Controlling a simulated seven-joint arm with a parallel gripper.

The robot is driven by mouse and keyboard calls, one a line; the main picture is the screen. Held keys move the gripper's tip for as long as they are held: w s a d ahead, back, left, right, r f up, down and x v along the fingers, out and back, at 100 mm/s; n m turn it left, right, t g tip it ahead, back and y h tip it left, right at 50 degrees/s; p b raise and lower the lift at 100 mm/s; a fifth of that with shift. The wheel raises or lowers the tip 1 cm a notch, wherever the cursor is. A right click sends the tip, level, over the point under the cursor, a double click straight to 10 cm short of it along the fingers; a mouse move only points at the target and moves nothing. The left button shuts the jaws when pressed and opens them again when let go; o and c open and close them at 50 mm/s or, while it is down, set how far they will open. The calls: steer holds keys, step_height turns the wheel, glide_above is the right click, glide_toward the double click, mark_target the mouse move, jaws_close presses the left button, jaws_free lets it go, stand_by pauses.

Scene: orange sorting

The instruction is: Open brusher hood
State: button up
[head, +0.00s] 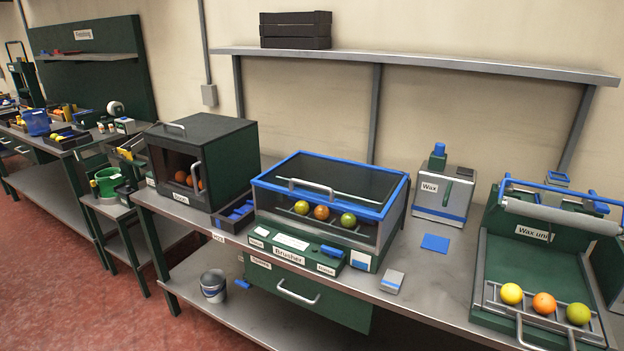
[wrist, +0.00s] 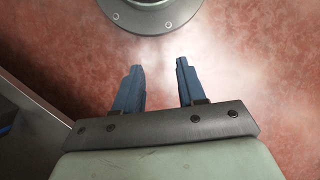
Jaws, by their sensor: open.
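The brusher (head: 290,250) is a green and grey machine in the middle of the bench in the head view. Its hood (head: 340,178) is a dark clear cover with a blue frame, and it is down over the machine. A curved metal handle (head: 311,188) sits on the front of the hood. Under the hood, a yellow, an orange and a green fruit (head: 321,212) lie in a row. My gripper (wrist: 158,68) shows only in the wrist view. Its two blue fingers are apart with nothing between them, above the red floor and away from the brusher.
A dark box with a glass door (head: 201,160) stands left of the brusher. A wax bottle unit (head: 443,195) and the wax unit (head: 540,250) stand to the right. A shelf (head: 420,62) runs above the bench. A bucket (head: 213,286) sits on the lower shelf.

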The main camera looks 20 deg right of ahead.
steer(key=w+r+n+t, duration=0.2)
steer(key=w+r, duration=1.1)
steer(key=w, duration=0.5)
steer(key=n+t+y, duration=0.1)
steer(key=n+t, duration=0.6)
steer(key=t, duration=0.1)
glide_toward(311, 185)
steer(key=x, duration=0.8)
steer(key=shift+w+a+r, duration=0.1)
steer(key=shift+w+r, duration=0.15)
steer(key=shift+w, duration=0.15)
steer(key=shift+c, duration=0.3)
jaws_close()
